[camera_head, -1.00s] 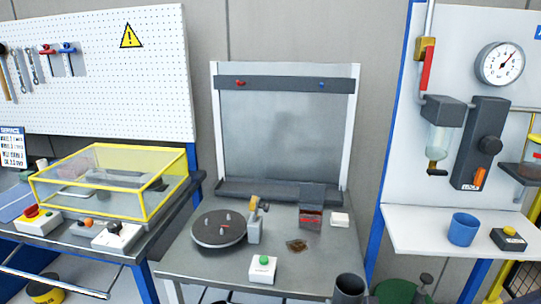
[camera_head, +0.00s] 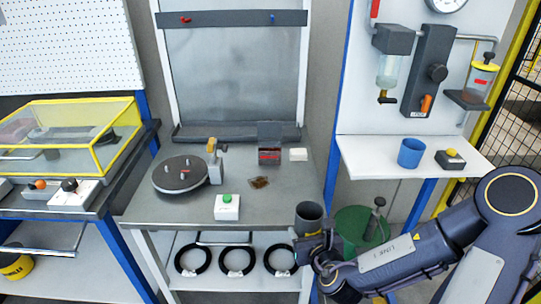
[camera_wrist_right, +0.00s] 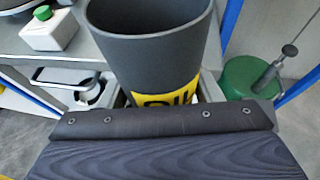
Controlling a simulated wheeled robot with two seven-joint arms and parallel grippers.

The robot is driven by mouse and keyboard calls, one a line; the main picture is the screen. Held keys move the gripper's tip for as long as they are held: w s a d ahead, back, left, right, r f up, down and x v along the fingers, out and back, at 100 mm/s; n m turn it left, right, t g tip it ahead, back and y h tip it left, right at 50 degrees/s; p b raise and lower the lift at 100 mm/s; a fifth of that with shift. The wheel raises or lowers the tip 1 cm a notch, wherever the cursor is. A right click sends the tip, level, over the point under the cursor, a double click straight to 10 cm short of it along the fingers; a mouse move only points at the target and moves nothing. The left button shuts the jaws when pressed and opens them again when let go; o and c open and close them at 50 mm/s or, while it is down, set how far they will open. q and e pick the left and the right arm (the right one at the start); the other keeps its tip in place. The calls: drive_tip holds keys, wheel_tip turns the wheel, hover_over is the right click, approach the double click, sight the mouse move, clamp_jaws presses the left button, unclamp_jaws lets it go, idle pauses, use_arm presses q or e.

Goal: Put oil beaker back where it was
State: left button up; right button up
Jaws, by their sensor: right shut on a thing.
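The oil beaker (camera_head: 309,217) is dark grey, open at the top and roughly upright, by the front right corner of the grey table (camera_head: 200,222). In the right wrist view the beaker (camera_wrist_right: 150,60) fills the upper middle, and a yellow label with black letters shows on its wall. My right gripper (camera_head: 314,245) is shut on the beaker, its arm coming in from the right. I cannot tell whether the beaker's base touches anything. My left gripper is not in view.
A green-button box (camera_head: 227,207), a round turntable (camera_head: 182,175) and a brown stain (camera_head: 259,182) are on the table. A green can (camera_head: 360,230) stands right of the beaker.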

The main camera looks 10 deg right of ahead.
sight(305, 207)
drive_tip(key=shift+w, duration=0.1)
drive_tip(key=shift+w+d+r, duration=0.1)
drive_tip(key=shift+w+r, duration=0.1)
drive_tip(key=shift+w, duration=0.05)
drive_tip(key=w+r+m+h, duration=0.2)
drive_tip(key=r, duration=0.1)
drive_tip(key=w+r+m+h, duration=0.1)
drive_tip(key=r, duration=0.1)
drive_tip(key=shift+w+d+h, duration=0.1)
drive_tip(key=shift+w+h, duration=0.2)
drive_tip(key=shift+w, duration=0.05)
wheel_tip(305, 207, up, 7)
drive_tip(key=a+m+g+h, duration=0.2)
drive_tip(key=m+h, duration=0.1)
drive_tip(key=a+f+x, duration=0.1)
drive_tip(key=x, duration=0.4)
drive_tip(key=f+x, duration=0.1)
drive_tip(key=x, duration=0.4)
drive_tip(key=a+p+x, duration=0.1)
drive_tip(key=x, duration=0.4)
drive_tip(key=shift+w+a+f, duration=0.2)
drive_tip(key=shift+w+f, duration=0.05)
drive_tip(key=shift+f, duration=0.25)
drive_tip(key=shift+w+d+f, duration=0.1)
drive_tip(key=shift+w+f, duration=0.05)
drive_tip(key=shift+f, duration=0.8)
drive_tip(key=shift+w+f, duration=0.1)
drive_tip(key=shift+f, duration=0.85)
